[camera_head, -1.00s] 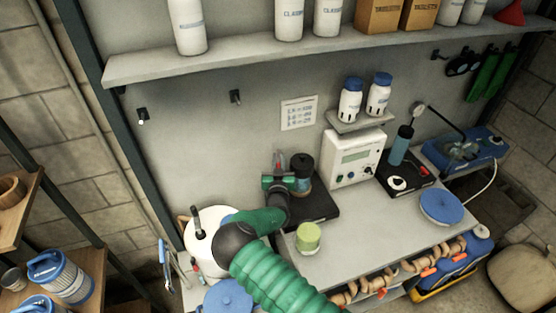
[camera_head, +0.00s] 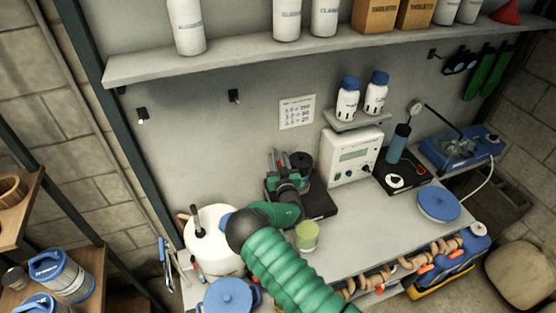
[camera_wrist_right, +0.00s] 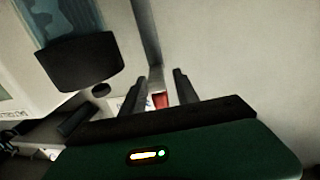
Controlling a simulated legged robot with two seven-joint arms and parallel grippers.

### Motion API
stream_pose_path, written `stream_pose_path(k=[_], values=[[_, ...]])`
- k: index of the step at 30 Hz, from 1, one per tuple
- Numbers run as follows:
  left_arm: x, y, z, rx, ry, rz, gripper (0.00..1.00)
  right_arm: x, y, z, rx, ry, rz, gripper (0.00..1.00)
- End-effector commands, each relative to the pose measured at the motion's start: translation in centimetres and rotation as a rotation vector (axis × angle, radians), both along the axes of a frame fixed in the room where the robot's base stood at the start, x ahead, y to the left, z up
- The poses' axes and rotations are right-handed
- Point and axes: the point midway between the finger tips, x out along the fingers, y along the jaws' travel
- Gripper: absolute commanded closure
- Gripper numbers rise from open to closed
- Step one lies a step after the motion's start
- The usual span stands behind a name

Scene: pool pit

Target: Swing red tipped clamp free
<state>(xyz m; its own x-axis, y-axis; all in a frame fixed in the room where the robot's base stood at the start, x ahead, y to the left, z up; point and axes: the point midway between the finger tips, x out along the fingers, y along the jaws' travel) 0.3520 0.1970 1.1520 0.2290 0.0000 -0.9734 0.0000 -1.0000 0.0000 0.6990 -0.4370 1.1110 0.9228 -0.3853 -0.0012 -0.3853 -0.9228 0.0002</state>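The clamp's red tip (camera_wrist_right: 160,101) shows between the two dark fingers of my right gripper (camera_wrist_right: 158,88) in the right wrist view. The fingers stand apart, with a gap beside the red tip; I cannot tell whether either touches it. A grey post (camera_wrist_right: 147,35) runs up behind it. In the head view, my right gripper (camera_head: 284,163) is at the black stand, left of a dark-capped cylinder (camera_head: 301,160), and a bit of red (camera_head: 285,159) shows at its fingers. The gripper hides most of the clamp. My left gripper is not in view.
A white meter box (camera_head: 352,155) stands right of the stand. A green cup (camera_head: 306,236) is in front, and a white jug (camera_head: 213,240) stands left. Two bottles (camera_head: 347,100) sit on a small ledge above the meter. The wall left of the stand is mostly clear.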

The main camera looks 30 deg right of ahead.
Motion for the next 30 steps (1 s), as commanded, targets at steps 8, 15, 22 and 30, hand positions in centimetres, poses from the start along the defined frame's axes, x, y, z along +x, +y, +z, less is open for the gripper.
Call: stream_pose_path(k=[8,15,22,30], values=[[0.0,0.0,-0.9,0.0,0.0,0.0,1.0,-2.4,1.0,-0.2,0.001,0.0,-0.002,0.64],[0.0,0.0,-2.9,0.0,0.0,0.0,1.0,-8.9,3.7,-0.5,0.002,0.001,-0.002,0.64],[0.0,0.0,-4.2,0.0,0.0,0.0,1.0,-14.0,5.9,-0.4,0.001,0.001,-0.001,0.64],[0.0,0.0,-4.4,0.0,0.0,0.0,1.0,-15.7,6.5,0.0,0.0,0.0,0.0,0.64]])
